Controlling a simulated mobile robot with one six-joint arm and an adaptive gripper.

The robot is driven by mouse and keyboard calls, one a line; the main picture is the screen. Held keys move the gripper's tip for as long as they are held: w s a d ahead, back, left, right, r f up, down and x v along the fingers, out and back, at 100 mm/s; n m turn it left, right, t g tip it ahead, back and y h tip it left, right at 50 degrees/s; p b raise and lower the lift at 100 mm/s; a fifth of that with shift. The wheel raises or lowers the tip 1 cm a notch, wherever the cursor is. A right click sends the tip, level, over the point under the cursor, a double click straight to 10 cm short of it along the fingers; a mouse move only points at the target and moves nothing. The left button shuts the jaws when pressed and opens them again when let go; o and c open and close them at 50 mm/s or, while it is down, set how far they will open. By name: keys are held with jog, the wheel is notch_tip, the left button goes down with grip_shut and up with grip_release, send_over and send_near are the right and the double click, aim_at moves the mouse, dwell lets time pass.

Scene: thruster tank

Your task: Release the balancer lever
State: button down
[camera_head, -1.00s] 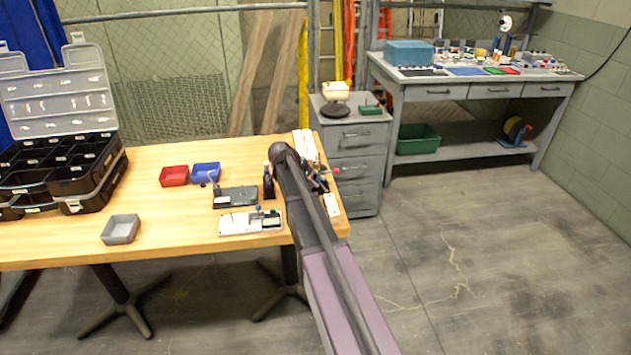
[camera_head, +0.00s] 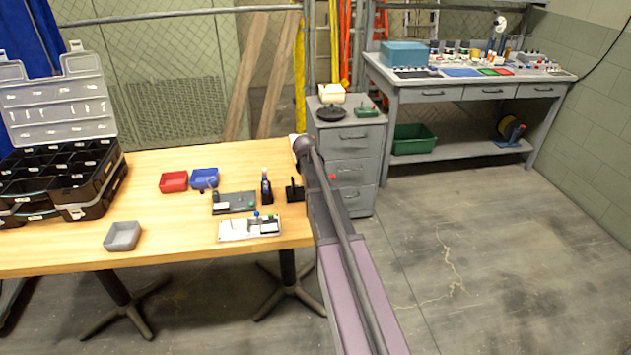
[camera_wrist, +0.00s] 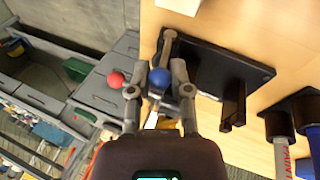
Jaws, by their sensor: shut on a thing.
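My gripper (camera_wrist: 160,70) shows in the wrist view, its two fingers closed about a blue ball knob (camera_wrist: 160,79). I take this knob and the grey-brown rod (camera_wrist: 168,46) beyond it as the balancer lever. The rod runs up beside a black base plate (camera_wrist: 222,68) with dark posts. A red ball knob (camera_wrist: 115,79) shows just outside the left finger; it also shows beside my arm in the head view (camera_head: 333,177). In the head view my arm hides the gripper and the blue knob. A black stand (camera_head: 294,191) shows left of the arm.
The wooden table (camera_head: 170,228) carries red (camera_head: 174,181) and blue (camera_head: 205,178) bins, a grey tray (camera_head: 122,236), a dark device (camera_head: 234,203), a white panel (camera_head: 249,229) and a bottle (camera_head: 266,188). A drawer cabinet (camera_head: 352,170) stands close behind my arm. Floor at right is clear.

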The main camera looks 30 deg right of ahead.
jog(key=shift+s+d+y+p, duration=0.15)
jog(key=shift+d+y+p, duration=0.25)
jog(key=shift+y, duration=0.5)
jog(key=shift+d, duration=0.1)
jog(key=c, duration=0.5)
grip_release()
jog(key=shift+c, duration=0.2)
